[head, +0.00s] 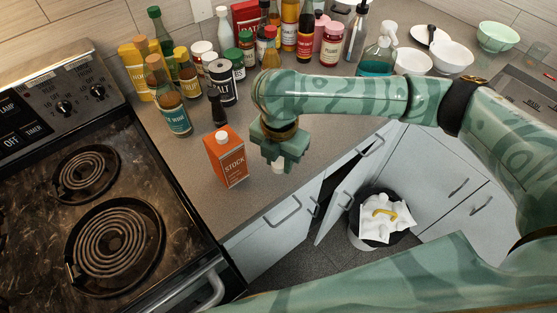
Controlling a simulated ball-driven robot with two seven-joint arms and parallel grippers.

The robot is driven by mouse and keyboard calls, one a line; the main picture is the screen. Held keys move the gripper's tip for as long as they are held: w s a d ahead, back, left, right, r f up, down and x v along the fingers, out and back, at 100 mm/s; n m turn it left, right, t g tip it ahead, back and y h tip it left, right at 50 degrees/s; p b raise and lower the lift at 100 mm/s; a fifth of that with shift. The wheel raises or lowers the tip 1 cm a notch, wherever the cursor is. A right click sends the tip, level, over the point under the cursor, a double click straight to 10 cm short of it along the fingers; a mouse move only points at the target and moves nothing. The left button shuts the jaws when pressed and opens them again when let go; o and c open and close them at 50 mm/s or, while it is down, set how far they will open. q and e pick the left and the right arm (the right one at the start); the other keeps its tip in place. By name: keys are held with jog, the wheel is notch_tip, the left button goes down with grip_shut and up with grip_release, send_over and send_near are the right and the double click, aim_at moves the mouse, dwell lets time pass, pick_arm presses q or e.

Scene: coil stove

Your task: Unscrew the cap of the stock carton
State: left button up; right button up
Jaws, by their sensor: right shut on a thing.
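The orange stock carton (232,164) stands upright on the counter to the right of the stove, with a round white spout (221,136) on its top. My right gripper (279,162) is to the right of the carton, apart from it, pointing down near the counter's front edge. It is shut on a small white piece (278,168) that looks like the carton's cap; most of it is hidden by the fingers. My left gripper is not in view.
Bottles and jars crowd the counter's back, with a dark grinder (217,107) close behind the carton. The coil stove (150,207) lies left. Below the counter, a cabinet door (345,195) stands open near a bin (361,236). White bowls (451,57) stand at the back right.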

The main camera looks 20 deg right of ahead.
jog(key=w+f+b, duration=0.1)
jog(key=w+f, duration=0.1)
jog(key=w+d+f+b, duration=0.1)
jog(key=w+f, duration=0.1)
jog(key=w+d+f+b, duration=0.1)
jog(key=w+f, duration=0.1)
jog(key=w, duration=0.1)
jog(key=shift+f, duration=0.4)
jog(key=f, duration=0.1)
jog(key=f+b, duration=0.2)
jog(key=shift+w+f, duration=0.25)
jog(key=shift+f, duration=0.1)
jog(key=shift+r, duration=0.1)
jog(key=o, duration=1.1)
